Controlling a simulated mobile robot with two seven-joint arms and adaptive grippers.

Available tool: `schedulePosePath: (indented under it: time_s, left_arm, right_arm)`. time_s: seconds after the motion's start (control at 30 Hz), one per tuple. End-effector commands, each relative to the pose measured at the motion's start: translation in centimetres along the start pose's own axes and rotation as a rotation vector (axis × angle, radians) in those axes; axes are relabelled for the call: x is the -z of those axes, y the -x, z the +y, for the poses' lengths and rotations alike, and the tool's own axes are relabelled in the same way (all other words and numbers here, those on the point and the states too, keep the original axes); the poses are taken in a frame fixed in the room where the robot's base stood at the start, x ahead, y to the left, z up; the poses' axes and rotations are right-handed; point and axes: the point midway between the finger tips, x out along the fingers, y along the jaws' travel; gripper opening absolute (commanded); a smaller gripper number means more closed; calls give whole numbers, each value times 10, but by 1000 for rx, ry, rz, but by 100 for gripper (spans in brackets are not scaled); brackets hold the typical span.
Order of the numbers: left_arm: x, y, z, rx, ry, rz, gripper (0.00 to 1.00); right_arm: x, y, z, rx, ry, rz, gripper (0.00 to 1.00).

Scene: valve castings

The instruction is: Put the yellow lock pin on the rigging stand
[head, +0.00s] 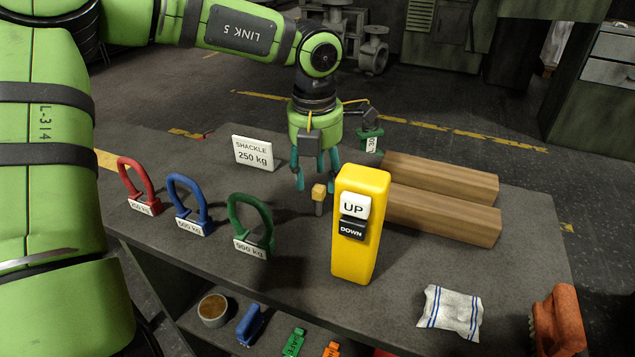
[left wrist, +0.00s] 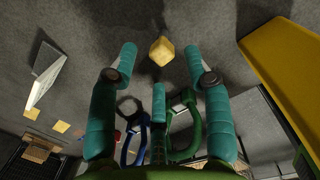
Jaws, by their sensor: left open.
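The yellow lock pin (head: 319,191) has a cube-shaped yellow head on a short grey shaft and appears upright on the dark bench. Its head also shows in the left wrist view (left wrist: 161,51), between the lines of two fingertips. My left gripper (head: 317,178), with teal fingers, is open just above and behind the pin; it is also in the left wrist view (left wrist: 162,55). Nothing is held, and I cannot tell how far the fingertips are from the head. I cannot make out which thing is the rigging stand. My right gripper is not in view.
Red (head: 138,187), blue (head: 188,205) and green (head: 250,226) shackles stand at left on the bench (head: 290,290). A yellow UP/DOWN control box (head: 359,225) stands close right of the pin.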

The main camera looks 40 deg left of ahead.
Motion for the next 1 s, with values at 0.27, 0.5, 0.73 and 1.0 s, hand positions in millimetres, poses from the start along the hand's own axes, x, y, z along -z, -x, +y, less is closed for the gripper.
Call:
schedulePosePath:
  time_s: [0.27,0.5,0.73,1.0]
  left_arm:
    - [-1,62,0,-1,0,-3,50]
    - [0,89,0,0,-1,0,50]
    - [0,93,0,0,-2,2,50]
    - [-1,108,0,0,-2,1,50]
  right_arm:
    - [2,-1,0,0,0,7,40]
    - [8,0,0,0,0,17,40]
    - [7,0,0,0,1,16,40]
    - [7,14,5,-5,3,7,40]
